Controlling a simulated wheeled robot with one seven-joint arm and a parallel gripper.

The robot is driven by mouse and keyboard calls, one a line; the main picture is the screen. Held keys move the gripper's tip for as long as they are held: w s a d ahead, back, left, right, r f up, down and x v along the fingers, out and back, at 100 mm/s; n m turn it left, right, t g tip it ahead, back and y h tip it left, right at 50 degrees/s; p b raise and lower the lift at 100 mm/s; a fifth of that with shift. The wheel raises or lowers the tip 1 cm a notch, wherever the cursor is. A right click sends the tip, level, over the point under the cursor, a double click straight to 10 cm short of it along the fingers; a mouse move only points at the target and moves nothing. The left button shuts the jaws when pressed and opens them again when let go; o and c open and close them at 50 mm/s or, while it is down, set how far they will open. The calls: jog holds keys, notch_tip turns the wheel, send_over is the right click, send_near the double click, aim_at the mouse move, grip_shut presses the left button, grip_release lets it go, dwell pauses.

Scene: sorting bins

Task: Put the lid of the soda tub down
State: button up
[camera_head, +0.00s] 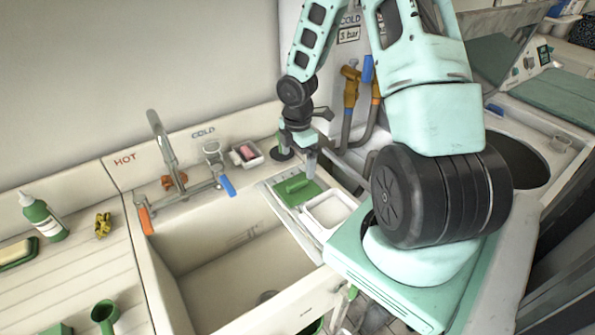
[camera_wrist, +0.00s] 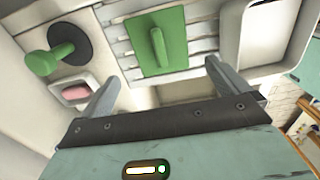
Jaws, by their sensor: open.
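A flat green rectangular lid with a raised bar handle (camera_head: 297,190) lies on a pale slatted rack at the right side of the sink. It also shows at the top middle of the wrist view (camera_wrist: 174,60). A white open tub (camera_head: 345,203) stands just right of the lid; in the wrist view its rim (camera_wrist: 226,45) is at the upper right. My gripper (camera_head: 311,164) is over the lid's far side. In the wrist view my gripper (camera_wrist: 160,78) has its fingers wide apart with nothing between them, and the lid is beyond them. I see no contact with the lid.
A pink soap in a white dish (camera_head: 246,154) and a green knob on a dark disc (camera_wrist: 62,55) are near the rack. The sink (camera_head: 235,250), with taps behind it (camera_head: 178,180), lies left. Hoses (camera_head: 350,95) hang behind my arm.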

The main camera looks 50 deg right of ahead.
jog(key=s+a+r+m, duration=0.2)
jog(key=a+r, duration=0.4)
jog(key=a, duration=0.5)
jog(key=s+a+r+m, duration=0.1)
jog(key=a+r, duration=0.6)
jog(key=a, duration=0.3)
jog(key=s+a+r+m, duration=0.2)
jog(key=s+a+r, duration=0.1)
jog(key=s+a, duration=0.3)
jog(key=s+a+r+m, duration=0.2)
jog(key=s+a+r, duration=0.1)
jog(key=s+a, duration=0.4)
jog(key=s, duration=0.2)
jog(key=shift+s+a+y, duration=0.15)
jog(key=shift+s+y, duration=0.15)
jog(key=shift+s, duration=0.05)
